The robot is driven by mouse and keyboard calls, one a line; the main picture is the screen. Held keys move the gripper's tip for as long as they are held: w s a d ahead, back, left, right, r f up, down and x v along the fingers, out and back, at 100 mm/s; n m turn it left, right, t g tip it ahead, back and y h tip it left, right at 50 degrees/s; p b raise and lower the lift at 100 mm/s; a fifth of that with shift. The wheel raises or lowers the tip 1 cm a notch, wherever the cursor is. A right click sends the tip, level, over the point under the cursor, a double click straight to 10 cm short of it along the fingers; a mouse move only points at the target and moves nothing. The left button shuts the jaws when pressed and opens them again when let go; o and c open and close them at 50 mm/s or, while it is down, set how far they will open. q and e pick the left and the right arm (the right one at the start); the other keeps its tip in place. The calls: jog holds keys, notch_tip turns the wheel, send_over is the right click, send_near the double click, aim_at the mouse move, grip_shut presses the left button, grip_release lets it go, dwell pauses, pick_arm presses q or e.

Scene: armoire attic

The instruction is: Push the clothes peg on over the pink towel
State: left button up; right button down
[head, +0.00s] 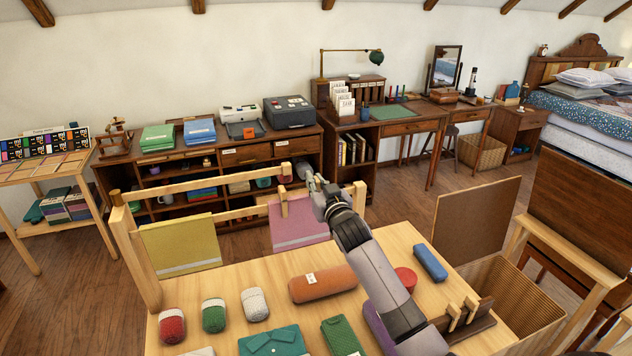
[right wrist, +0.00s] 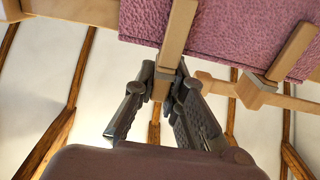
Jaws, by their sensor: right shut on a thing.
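The pink towel (head: 300,222) hangs over a wooden rail (head: 228,214) of the rack. It fills the top of the right wrist view (right wrist: 225,28). My right gripper (head: 302,172) is at the rail by the towel's right part. In the right wrist view, its fingers (right wrist: 168,88) are shut on a wooden clothes peg (right wrist: 176,38), whose prong overlaps the towel. I cannot tell how far the peg sits over the rail. A second peg (head: 284,202) is on the towel and also shows in the right wrist view (right wrist: 290,52). My left gripper is not in view.
A yellow towel (head: 180,246) hangs left on the same rack. The wooden table (head: 243,283) holds several rolled cloths and cases. More pegs (head: 471,305) stand in a dark holder at the front right, beside a wicker basket (head: 520,300).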

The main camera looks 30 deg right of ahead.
jog(key=shift+f, duration=0.4)
jog(key=c, duration=1.6)
grip_release()
jog(key=shift+o, duration=0.2)
jog(key=shift+s, duration=0.1)
jog(key=v, duration=1.1)
jog(key=shift+s, duration=0.4)
jog(key=shift+a, duration=0.1)
